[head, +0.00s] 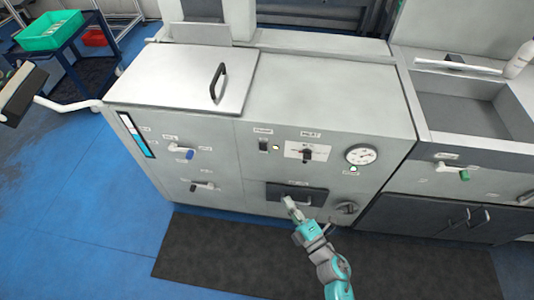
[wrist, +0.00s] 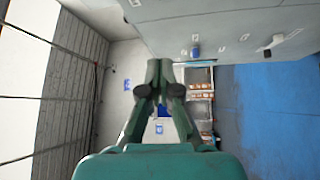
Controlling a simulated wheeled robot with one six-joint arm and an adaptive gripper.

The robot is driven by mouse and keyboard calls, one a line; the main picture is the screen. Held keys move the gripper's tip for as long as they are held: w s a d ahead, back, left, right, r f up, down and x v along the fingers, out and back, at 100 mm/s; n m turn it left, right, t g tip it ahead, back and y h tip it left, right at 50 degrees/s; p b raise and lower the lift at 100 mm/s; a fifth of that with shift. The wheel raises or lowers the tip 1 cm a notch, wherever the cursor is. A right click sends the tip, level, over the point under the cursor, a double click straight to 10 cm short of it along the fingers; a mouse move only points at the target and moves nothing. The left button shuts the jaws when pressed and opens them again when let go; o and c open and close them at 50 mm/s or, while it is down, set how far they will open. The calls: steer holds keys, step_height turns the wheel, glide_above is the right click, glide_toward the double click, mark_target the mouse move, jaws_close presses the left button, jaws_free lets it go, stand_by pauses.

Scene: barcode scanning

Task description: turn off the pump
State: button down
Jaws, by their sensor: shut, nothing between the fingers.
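The grey machine's front panel (head: 225,175) carries a small dark rocker switch (head: 263,146) with an amber lamp (head: 276,147) beside it. Right of these is a black rotary switch (head: 307,155) on a white plate. The labels are too small to read, so I cannot tell which control is the pump's. My gripper (head: 287,200) is shut and empty, below these switches, in front of a dark rectangular pull (head: 310,193); I cannot tell if it touches. In the wrist view my gripper's fingers (wrist: 160,70) are together with nothing between them.
A round gauge (head: 361,154) has a green lamp (head: 353,169) below it. A black knob (head: 347,208) is right of my gripper. A blue-handled valve (head: 183,153) is at left; it also shows in the wrist view (wrist: 195,51). A dark mat (head: 205,250) lies in front.

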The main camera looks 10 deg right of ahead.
steer(key=w+n+y, duration=0.1)
steer(key=w+n, duration=0.2)
steer(key=w, duration=0.3)
steer(key=shift+w+a+f+n+g+y, duration=0.15)
steer(key=shift+w+f+n+g+y, duration=0.15)
steer(key=shift+w+n+g, duration=0.1)
glide_toward(261, 146)
steer(key=w+a, duration=0.2)
steer(key=a, duration=0.2)
steer(key=w, duration=0.2)
steer(key=w+d, duration=0.1)
steer(key=shift+w+r, duration=0.2)
steer(key=shift+r, duration=0.05)
